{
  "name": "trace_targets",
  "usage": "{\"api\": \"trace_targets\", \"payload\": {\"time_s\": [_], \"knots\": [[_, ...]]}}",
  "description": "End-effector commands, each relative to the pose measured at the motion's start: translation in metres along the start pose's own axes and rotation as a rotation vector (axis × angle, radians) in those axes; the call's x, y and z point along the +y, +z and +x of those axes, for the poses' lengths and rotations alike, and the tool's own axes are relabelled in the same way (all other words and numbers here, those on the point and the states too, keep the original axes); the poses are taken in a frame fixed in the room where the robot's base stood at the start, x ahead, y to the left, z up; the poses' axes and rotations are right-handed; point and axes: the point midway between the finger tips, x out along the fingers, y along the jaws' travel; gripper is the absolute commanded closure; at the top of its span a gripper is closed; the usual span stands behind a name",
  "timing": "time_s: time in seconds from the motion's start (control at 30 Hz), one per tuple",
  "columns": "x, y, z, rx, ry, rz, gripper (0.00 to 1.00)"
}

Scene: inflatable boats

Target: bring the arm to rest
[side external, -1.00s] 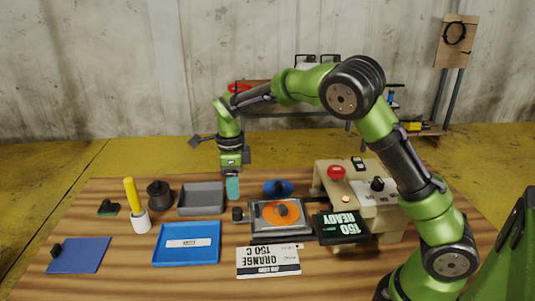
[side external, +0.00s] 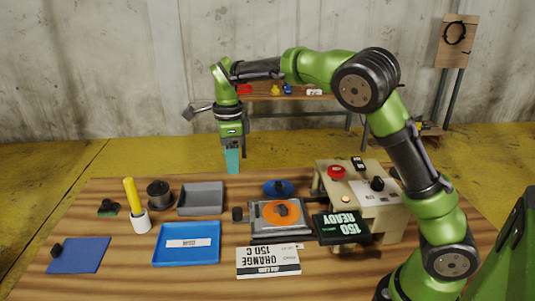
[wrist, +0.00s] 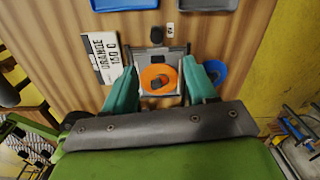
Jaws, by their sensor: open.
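My gripper (side external: 232,160) hangs pointing down in the side view, clear above the back of the table, with its teal fingers empty. In the wrist view its two fingers (wrist: 160,66) stand well apart, with nothing held between them. My arm arches over from the right of the side view. The disc also shows in the wrist view (wrist: 148,84), between the fingers but farther down.
A machine (side external: 380,222) with a red button (side external: 337,171) and a display reading "150 READY" (side external: 341,226) stands at right. A blue disc (side external: 270,187), grey tray (side external: 200,211), blue tray (side external: 187,259), card (side external: 268,272), blue mat (side external: 80,262) and white cup (side external: 141,222) occupy the wooden table.

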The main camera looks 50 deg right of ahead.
Motion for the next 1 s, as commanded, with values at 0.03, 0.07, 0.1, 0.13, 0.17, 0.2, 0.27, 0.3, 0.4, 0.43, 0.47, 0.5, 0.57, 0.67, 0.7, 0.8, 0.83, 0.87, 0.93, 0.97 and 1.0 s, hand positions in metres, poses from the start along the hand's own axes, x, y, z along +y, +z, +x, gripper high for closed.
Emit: {"api": "trace_targets", "payload": {"time_s": [0.03,0.07,0.1,0.13,0.17,0.2,0.27,0.3,0.4,0.43,0.47,0.5,0.57,0.67,0.7,0.8,0.83,0.87,0.93,0.97,1.0], "knots": [[0.002,-0.003,0.008,0.007,0.005,-0.083,0.43],[0.004,-0.004,0.012,0.006,0.007,-0.151,0.43],[0.009,-0.006,0.015,-0.003,0.008,-0.248,0.43],[0.013,-0.009,0.015,-0.016,0.006,-0.324,0.43],[0.017,-0.013,0.014,-0.032,0.002,-0.403,0.43],[0.024,-0.018,0.011,-0.054,-0.007,-0.509,0.43],[0.036,-0.027,0.006,-0.093,-0.029,-0.675,0.43],[0.045,-0.034,0.0,-0.12,-0.055,-0.788,0.43],[0.072,-0.05,-0.014,-0.174,-0.138,-1.059,0.43],[0.081,-0.055,-0.017,-0.185,-0.166,-1.134,0.43],[0.089,-0.06,-0.021,-0.194,-0.198,-1.206,0.43],[0.1,-0.067,-0.026,-0.199,-0.242,-1.3,0.43],[0.117,-0.077,-0.032,-0.2,-0.31,-1.427,0.43],[0.145,-0.094,-0.039,-0.174,-0.426,-1.61,0.43],[0.155,-0.101,-0.041,-0.155,-0.471,-1.672,0.43],[0.178,-0.117,-0.043,-0.1,-0.571,-1.781,0.43],[0.183,-0.121,-0.043,-0.084,-0.594,-1.8,0.43],[0.188,-0.124,-0.043,-0.069,-0.615,-1.811,0.43],[0.197,-0.132,-0.044,-0.044,-0.655,-1.814,0.43],[0.2,-0.134,-0.045,-0.036,-0.667,-1.81,0.43],[0.202,-0.137,-0.047,-0.027,-0.683,-1.805,0.43]]}}
